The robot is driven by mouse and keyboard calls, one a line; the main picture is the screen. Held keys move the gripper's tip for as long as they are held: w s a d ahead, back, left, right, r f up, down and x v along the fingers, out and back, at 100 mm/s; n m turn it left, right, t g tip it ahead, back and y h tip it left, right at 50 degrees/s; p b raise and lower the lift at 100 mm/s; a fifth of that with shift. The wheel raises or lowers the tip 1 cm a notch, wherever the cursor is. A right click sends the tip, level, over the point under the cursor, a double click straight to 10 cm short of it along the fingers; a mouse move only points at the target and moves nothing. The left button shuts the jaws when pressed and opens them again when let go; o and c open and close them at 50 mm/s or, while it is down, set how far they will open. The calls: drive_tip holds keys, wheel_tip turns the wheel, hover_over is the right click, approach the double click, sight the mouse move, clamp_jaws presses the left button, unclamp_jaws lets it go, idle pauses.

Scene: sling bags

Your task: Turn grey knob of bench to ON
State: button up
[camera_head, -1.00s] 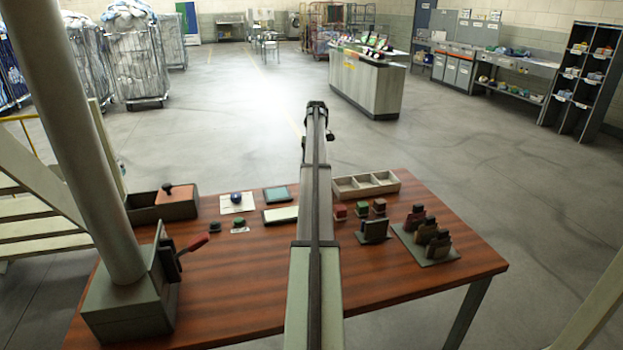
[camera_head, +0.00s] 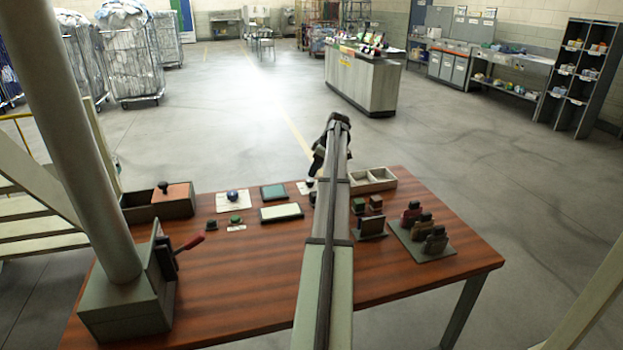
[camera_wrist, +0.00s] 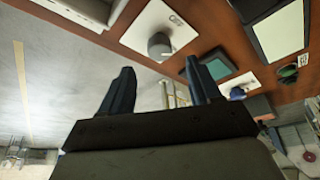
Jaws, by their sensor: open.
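The grey knob (camera_wrist: 160,47) sits on a white plate (camera_wrist: 150,22) with a small dark label in the wrist view. In the head view the plate (camera_head: 303,187) shows at the bench's far edge, with the knob (camera_head: 311,183) beside my arm, partly hidden by it. My gripper (camera_wrist: 162,70) is open and empty. Its two dark fingers appear apart on either side below the knob in the wrist view, not touching it. In the head view my gripper (camera_head: 318,162) hangs beyond the far edge, mostly behind my arm. The label is too small to read surely.
On the bench (camera_head: 240,270) are a blue knob (camera_head: 233,195), green button (camera_head: 236,219), teal panel (camera_head: 274,193) and pale panel (camera_head: 281,212) left of my arm. A compartment tray (camera_head: 375,181) and several upright blocks (camera_head: 423,226) stand right. A red-handled lever box (camera_head: 130,298) stands front left.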

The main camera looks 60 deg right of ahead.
sight(310, 180)
drive_tip(key=shift+x, duration=2.85)
drive_tip(key=shift+c, duration=0.2)
drive_tip(key=c, duration=1)
drive_tip(key=m, duration=0.1)
drive_tip(key=m+h, duration=0.1)
drive_tip(key=m, duration=0.1)
drive_tip(key=shift+a+m, duration=0.2)
drive_tip(key=shift+m, duration=0.1)
drive_tip(key=shift+m+g+h, duration=0.4)
drive_tip(key=shift+m+h, duration=0.5)
drive_tip(key=shift+m, duration=0.9)
